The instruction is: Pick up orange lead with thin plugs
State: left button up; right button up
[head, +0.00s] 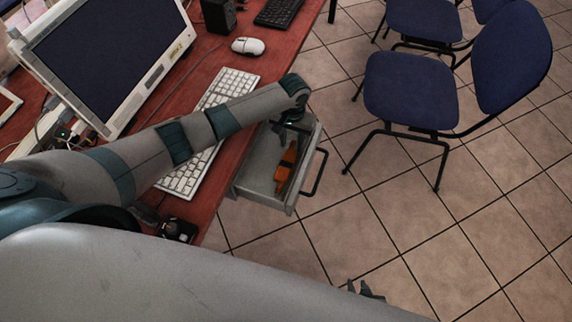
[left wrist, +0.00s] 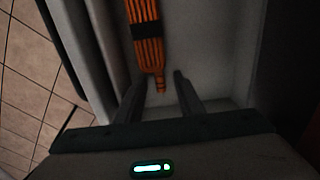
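The orange lead (head: 287,165) lies folded in the open drawer (head: 262,186). In the left wrist view the orange lead (left wrist: 153,52) is a flat bundle with a black band (left wrist: 147,30) around it and a narrow end toward me. My left gripper (head: 285,131) reaches down into the back part of the drawer. In the left wrist view its two fingers (left wrist: 158,80) are apart, with the narrow end of the bundle between or just beyond their tips. I cannot see contact. My right gripper (head: 362,289) is low in the head view, over the floor, its fingers apart and empty.
The red desk (head: 212,54) holds a white keyboard (head: 194,170), a mouse (head: 248,46) and a monitor (head: 105,48). The drawer has walls and a dark front handle (head: 317,172). Blue chairs (head: 412,90) stand to the right on tiled floor; the floor before the drawer is clear.

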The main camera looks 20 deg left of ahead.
pick_arm(q)
grip_shut()
jog(key=shift+r, duration=0.1)
notch_tip(320, 180, up, 10)
dwell(0.8)
dwell(0.3)
